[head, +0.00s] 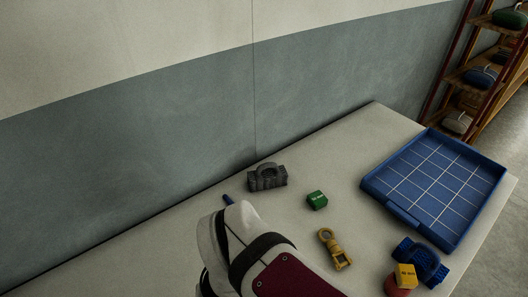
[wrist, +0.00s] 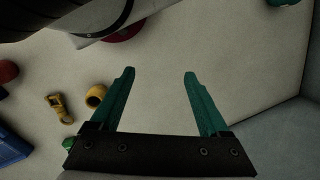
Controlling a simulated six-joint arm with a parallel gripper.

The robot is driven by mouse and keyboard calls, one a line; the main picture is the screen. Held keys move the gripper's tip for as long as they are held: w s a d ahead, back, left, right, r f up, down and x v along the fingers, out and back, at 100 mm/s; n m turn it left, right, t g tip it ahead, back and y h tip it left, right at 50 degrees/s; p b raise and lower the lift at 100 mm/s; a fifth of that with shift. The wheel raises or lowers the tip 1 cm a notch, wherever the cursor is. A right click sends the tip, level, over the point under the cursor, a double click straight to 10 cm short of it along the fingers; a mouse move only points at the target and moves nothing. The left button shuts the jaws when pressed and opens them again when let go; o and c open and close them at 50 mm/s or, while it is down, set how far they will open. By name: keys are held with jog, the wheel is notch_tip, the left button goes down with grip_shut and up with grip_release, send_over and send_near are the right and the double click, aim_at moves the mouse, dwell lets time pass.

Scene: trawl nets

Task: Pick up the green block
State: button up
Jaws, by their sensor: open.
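The green block (head: 317,200) is a small cube with pale lettering. It sits on the table in the head view, right of my arm and apart from its neighbours. In the wrist view a small green piece, which looks like the same block (wrist: 68,143), shows left of my gripper, partly hidden by the finger mount. My gripper (wrist: 160,73) has two teal fingers spread wide, with bare table between them. The block is outside the fingers, to the left. In the head view my arm hides the gripper's jaws.
A grey block-like part (head: 267,178) stands behind the green block. A yellow shackle (head: 335,248) lies in front. A blue gridded tray (head: 378,189) lies right. A wall runs behind.

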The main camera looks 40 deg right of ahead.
jog(key=shift+o, duration=0.3)
jog(key=shift+o, duration=1.2)
jog(key=n+g+h, duration=0.4)
jog(key=n+h, duration=0.8)
jog(key=n, duration=0.3)
send_near(313, 200)
jog(key=s+a+r, duration=0.7)
jog(key=a, duration=0.3)
jog(key=w+d+f+n+h, duration=0.1)
jog(key=w+f+n, duration=0.1)
jog(key=w+d+f+n+t+h, duration=0.1)
jog(key=w+d+f+n, duration=0.1)
jog(key=w+d+f+n+h, duration=0.1)
jog(key=w+f+n, duration=0.1)
jog(key=shift+d+f+t, duration=0.3)
jog(key=shift+f+t, duration=0.05)
jog(key=shift+t, duration=0.05)
jog(key=shift+n, duration=0.4)
jog(key=x, duration=1.5)
jog(key=shift+w+d+f, duration=0.1)
jog(key=shift+d+f, duration=0.2)
jog(key=shift+f, duration=0.05)
